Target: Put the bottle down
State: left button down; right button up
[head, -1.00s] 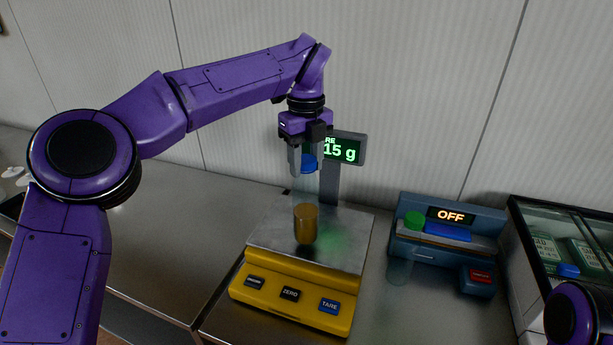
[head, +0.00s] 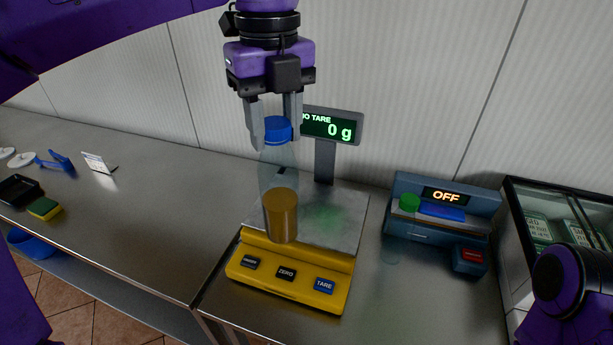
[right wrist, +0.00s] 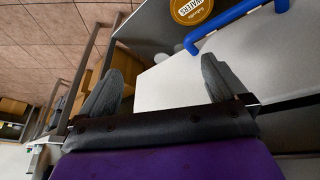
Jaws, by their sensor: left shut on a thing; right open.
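In the head view a clear bottle (head: 279,212) with a blue cap and amber contents hangs upright from my left gripper (head: 276,130). The gripper's two grey fingers are shut on it at the blue cap. The bottle is in front of the yellow scale (head: 292,275) and its steel plate (head: 345,205); the display (head: 331,126) reads 0 g. My right gripper (right wrist: 158,88) is open and empty in the right wrist view, away from the bottle.
A blue device (head: 443,225) showing OFF stands right of the scale, with a glass-topped case (head: 515,200) beyond it. The steel counter (head: 150,210) left of the scale is clear; a sponge (head: 44,208) and black tray (head: 18,190) lie at far left.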

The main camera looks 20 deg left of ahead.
pick_arm(q)
jog(key=w+a+f+b, duration=0.1)
jog(key=w+a+f, duration=0.2)
jog(key=w+f, duration=1.1)
jog(key=shift+a+f+n, duration=0.15)
jog(key=shift+a+n, duration=0.15)
jog(key=shift+a, duration=0.1)
jog(key=c, duration=0.6)
grip_release()
jog(key=shift+s, duration=0.1)
